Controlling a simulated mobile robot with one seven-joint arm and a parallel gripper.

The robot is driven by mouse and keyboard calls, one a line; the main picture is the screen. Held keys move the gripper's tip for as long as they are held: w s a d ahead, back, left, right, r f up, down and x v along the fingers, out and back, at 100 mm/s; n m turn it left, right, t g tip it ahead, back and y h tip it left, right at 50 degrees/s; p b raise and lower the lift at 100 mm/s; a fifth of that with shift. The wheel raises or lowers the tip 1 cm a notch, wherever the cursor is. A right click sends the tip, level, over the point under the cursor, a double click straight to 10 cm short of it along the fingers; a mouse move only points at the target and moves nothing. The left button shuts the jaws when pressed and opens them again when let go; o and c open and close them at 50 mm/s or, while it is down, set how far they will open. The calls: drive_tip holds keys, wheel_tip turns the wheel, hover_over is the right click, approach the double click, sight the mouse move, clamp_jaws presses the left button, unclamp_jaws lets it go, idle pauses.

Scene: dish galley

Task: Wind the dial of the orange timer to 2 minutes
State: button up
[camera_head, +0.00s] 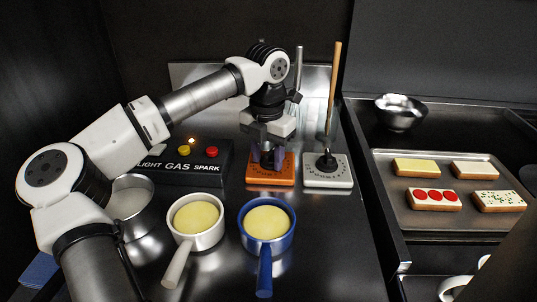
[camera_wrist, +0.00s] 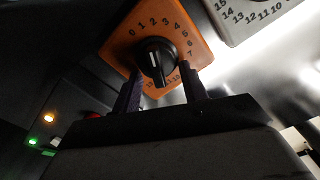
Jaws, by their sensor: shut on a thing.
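The orange timer (camera_head: 284,180) sits on the steel counter. In the wrist view its orange plate (camera_wrist: 195,40) shows numbers 0 to 7 around the top and right, and part of the higher numbers below. Its black dial knob (camera_wrist: 156,52) is at the middle, with a pale line on it; which number it points to is hard to tell. My gripper (camera_head: 268,158) comes down from above onto the timer. In the wrist view my gripper (camera_wrist: 161,70) has one finger on each side of the knob and is shut on it. The fingers hide the lower numbers.
A gas panel (camera_head: 180,165) with yellow and red buttons is on the left. A white pan (camera_head: 181,245) and a blue pan (camera_head: 264,250) stand in front. A tray (camera_head: 415,222) lies right.

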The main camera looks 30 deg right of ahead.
sight(267, 154)
drive_tip(key=shift+w+m, duration=0.1)
drive_tip(key=shift+m, duration=0.4)
drive_tip(key=o, duration=1)
drive_tip(key=shift+c, duration=0.2)
drive_tip(key=shift+r, duration=0.1)
wheel_tip(267, 154, up, 14)
